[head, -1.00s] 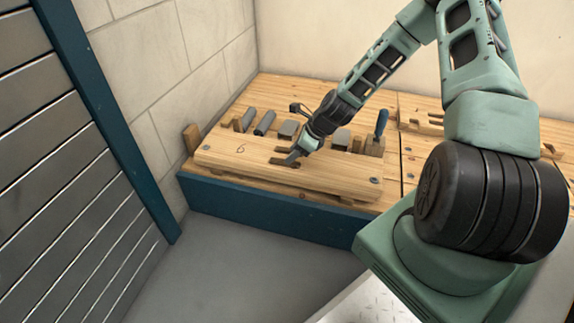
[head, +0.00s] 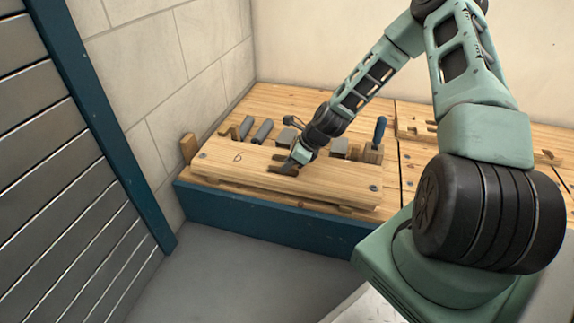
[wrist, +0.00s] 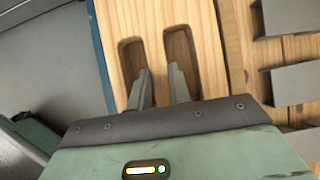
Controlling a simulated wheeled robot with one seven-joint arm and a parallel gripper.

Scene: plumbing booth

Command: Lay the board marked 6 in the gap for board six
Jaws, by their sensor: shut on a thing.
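The board marked 6 (head: 225,160) is a long pale wooden plank along the front of the workbench. Its 6 is near the left end, and a screw head shows at each end. It has two slots near its middle. My gripper (head: 288,168) reaches down at these slots. In the wrist view its two fingers (wrist: 160,85) go into the slots, one on each side of the wooden bar (wrist: 150,50) between them, shut on the board. Whether the board is clear of what lies under it, I cannot tell. I cannot make out the gap for board six.
Behind the board stand grey cylinders (head: 263,131), grey blocks (head: 285,137) and a blue-handled tool (head: 379,131). The workbench (head: 290,100) has a blue front (head: 260,213). A notched wooden piece (head: 416,128) lies to the right. Grey floor is clear in front.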

